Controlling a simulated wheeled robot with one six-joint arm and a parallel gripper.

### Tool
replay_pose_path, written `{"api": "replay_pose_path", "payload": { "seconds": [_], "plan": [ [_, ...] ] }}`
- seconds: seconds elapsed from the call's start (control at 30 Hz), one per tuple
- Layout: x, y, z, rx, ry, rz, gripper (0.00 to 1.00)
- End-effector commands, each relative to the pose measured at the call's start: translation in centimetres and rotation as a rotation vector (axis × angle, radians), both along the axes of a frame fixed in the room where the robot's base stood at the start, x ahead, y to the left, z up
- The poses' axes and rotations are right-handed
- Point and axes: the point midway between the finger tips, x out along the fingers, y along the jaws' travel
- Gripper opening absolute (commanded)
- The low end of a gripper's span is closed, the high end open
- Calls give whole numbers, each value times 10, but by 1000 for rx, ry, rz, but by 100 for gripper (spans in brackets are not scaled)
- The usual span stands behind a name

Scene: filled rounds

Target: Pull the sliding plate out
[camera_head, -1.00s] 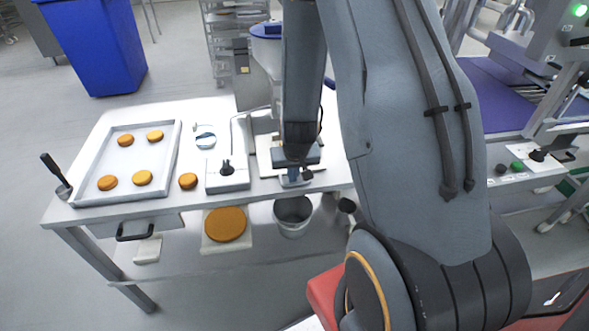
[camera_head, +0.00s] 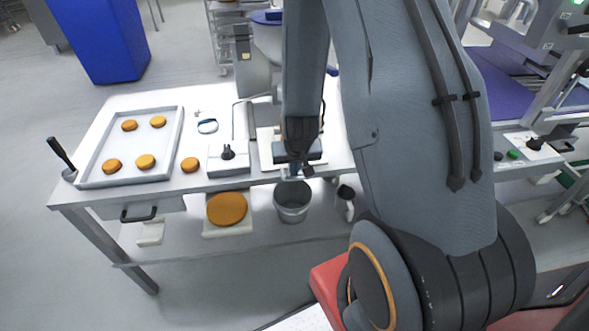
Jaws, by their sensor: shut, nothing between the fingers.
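My gripper (camera_head: 293,172) hangs over the front edge of the white table, its fingers shut and empty; they are small and partly hidden by the wrist. Behind it a pale flat plate (camera_head: 265,151) shows in part, which looks like the sliding plate. My arm and wrist cover much of it and whatever stands over it. I cannot tell whether the gripper touches the plate.
A white box with a black knob (camera_head: 228,159) stands left of the plate. A tray (camera_head: 93,165) holds several orange rounds; one round (camera_head: 190,164) lies outside it. A bucket (camera_head: 292,203) and a large orange disc (camera_head: 227,209) are on the lower shelf.

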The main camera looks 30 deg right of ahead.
Motion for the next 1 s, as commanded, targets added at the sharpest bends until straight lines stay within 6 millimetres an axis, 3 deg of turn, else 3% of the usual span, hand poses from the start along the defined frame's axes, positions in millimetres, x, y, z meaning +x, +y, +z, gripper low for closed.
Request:
{"api": "replay_pose_path", "payload": {
  "seconds": [0.03,0.17,0.8,1.0],
  "plan": [
    [-9,3,-1,5,20,2,0],
    [-11,3,7,5,20,1,0],
    [-22,7,82,1,2,-3,0],
    [-24,8,93,0,1,-3,0]
  ]
}}
